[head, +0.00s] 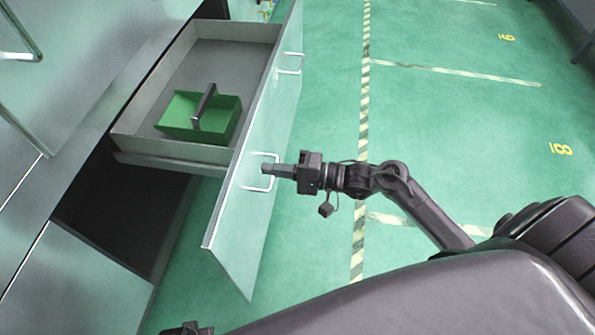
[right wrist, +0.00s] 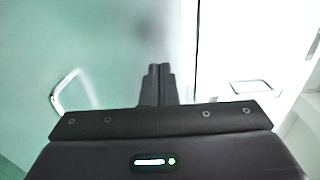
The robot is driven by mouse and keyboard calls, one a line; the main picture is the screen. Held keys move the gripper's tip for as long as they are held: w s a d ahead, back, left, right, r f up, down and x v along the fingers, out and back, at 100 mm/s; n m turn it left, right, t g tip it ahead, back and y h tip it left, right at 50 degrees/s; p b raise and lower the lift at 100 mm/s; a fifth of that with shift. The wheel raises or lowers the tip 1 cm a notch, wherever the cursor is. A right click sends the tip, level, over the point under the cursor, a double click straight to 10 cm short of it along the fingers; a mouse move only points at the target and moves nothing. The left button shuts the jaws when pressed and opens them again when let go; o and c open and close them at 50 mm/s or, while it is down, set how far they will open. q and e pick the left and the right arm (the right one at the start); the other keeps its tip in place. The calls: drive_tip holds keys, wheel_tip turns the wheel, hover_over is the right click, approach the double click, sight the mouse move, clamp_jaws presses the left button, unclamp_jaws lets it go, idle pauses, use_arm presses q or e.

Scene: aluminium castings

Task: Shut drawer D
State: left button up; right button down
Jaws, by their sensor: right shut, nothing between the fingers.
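A drawer (head: 175,150) stands pulled out of the cabinet on the left in the head view. No letter shows on it. Its tall pale front panel (head: 232,222) carries a near handle (head: 247,188) and a far handle (head: 291,55). My right gripper (head: 267,170) is shut and empty, pointing left at the panel by the near handle. I cannot tell whether its tips touch. In the right wrist view the shut fingers (right wrist: 157,72) point at a pale surface, with a bar handle (right wrist: 62,88) apart to their left. My left gripper is not clearly in view.
A green box (head: 178,118) with a dark handle lies inside the drawer. A dark gap (head: 125,215) shows below the drawer. Green floor (head: 450,130) with striped lines is clear on the right. Another handle (right wrist: 250,87) shows in the wrist view.

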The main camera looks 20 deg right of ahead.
sight(243, 165)
drive_tip(key=x, duration=0.3)
drive_tip(key=shift+w+a, duration=0.1)
drive_tip(key=shift+a, duration=0.15)
drive_tip(key=shift+w+a, duration=0.15)
drive_tip(key=shift+a, duration=0.05)
use_arm(q)
drive_tip(key=shift+w+d+r, duration=0.2)
drive_tip(key=shift+w+r, duration=0.2)
drive_tip(key=shift+r, duration=0.35)
drive_tip(key=shift+s, duration=0.1)
